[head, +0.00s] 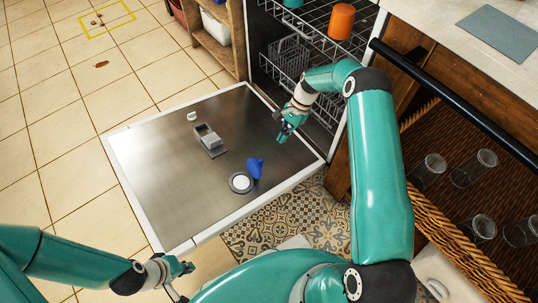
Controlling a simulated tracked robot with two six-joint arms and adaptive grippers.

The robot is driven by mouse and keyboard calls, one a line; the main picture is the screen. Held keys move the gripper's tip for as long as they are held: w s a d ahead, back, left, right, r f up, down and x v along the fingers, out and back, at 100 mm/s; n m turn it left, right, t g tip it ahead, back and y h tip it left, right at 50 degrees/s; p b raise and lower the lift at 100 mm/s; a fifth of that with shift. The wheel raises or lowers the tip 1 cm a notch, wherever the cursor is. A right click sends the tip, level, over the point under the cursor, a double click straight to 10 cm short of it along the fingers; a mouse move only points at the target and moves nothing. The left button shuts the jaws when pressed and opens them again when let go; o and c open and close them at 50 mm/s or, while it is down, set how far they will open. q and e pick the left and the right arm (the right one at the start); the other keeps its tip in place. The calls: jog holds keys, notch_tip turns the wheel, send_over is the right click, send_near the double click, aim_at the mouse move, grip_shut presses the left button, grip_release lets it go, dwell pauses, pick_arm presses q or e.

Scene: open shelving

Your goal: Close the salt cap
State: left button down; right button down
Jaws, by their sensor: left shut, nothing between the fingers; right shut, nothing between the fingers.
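The salt cap (255,167) is blue and stands tilted up at the right edge of a round salt opening (241,182) with a grey rim and white inside. Both are on the steel inner face of the lowered dishwasher door (160,160). My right gripper (281,138) is shut and empty, above the door's upper right part, beyond the cap and apart from it. My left gripper (190,267) is shut and empty, near the door's front edge at the bottom, well away from the cap.
A grey dispenser (210,140) and a small white piece (192,116) are on the door. The dishwasher rack (290,62) holds an orange cup (341,21). A wicker-lined drawer with glasses (428,170) is at the right. Tiled floor at the left is mostly clear.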

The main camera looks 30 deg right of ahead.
jog(key=shift+m, duration=0.5)
jog(key=b+x, duration=0.1)
jog(key=x, duration=0.4)
jog(key=d+b+x, duration=0.1)
jog(key=x, duration=0.2)
jog(key=shift+w+d+f+b, duration=0.1)
jog(key=shift+f+b, duration=0.2)
jog(key=shift+b, duration=0.05)
jog(key=shift+s+a+r+p, duration=0.1)
jog(key=shift+a+r+p, duration=0.1)
jog(key=shift+a+p, duration=0.8)
jog(key=shift+s+a+r+p, duration=0.15)
jog(key=shift+a+r+p, duration=0.1)
jog(key=shift+a+p, duration=0.7)
jog(key=shift+a, duration=0.1)
